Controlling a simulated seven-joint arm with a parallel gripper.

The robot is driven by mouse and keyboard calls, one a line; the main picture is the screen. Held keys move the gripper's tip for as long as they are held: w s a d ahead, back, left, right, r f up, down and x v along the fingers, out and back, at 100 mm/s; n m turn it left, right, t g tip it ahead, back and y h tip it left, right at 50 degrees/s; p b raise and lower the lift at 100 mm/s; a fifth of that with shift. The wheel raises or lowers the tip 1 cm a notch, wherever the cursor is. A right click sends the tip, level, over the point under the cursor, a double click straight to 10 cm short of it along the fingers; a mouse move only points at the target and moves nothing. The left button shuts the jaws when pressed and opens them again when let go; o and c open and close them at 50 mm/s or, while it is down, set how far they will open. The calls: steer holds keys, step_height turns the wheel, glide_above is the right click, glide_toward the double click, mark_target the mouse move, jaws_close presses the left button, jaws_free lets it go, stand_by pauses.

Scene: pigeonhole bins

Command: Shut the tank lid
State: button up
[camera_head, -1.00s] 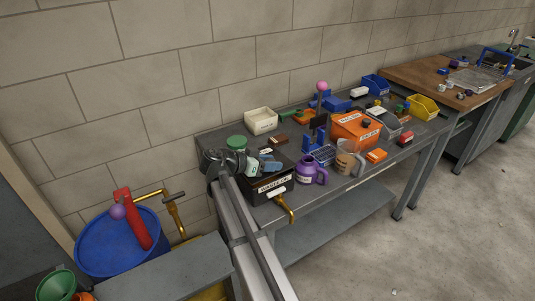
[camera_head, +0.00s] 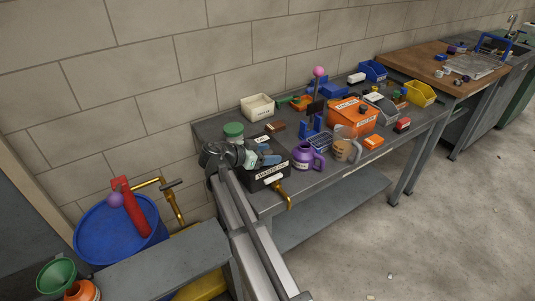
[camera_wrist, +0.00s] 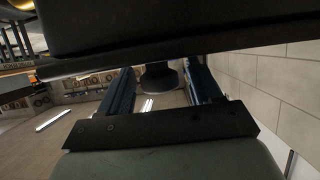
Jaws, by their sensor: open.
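The black tank (camera_head: 264,183), labelled WASTE OIL, stands at the near left end of the grey bench in the head view. A brass tap (camera_head: 286,196) sticks out of its front. My gripper (camera_head: 268,159) is open, above the tank's top, and partly hides it. I cannot clearly make out the lid or its angle there. In the wrist view my gripper's two dark blue fingers (camera_wrist: 158,88) stand apart. A dark knob-like part (camera_wrist: 158,78) shows between them, apparently not gripped. A large dark slab (camera_wrist: 180,25) crosses the top of that view; I cannot tell whether it is the lid.
A green-lidded jar (camera_head: 233,131) stands close behind my wrist. A purple jug (camera_head: 304,156), a measuring jug (camera_head: 346,147) and an orange bin (camera_head: 353,117) stand right of the tank. A blue drum (camera_head: 105,242) is at left. The wall runs behind the bench.

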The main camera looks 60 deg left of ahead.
steer(key=v, duration=1.3)
steer(key=shift+s+r, duration=0.2)
steer(key=shift+s, duration=0.1)
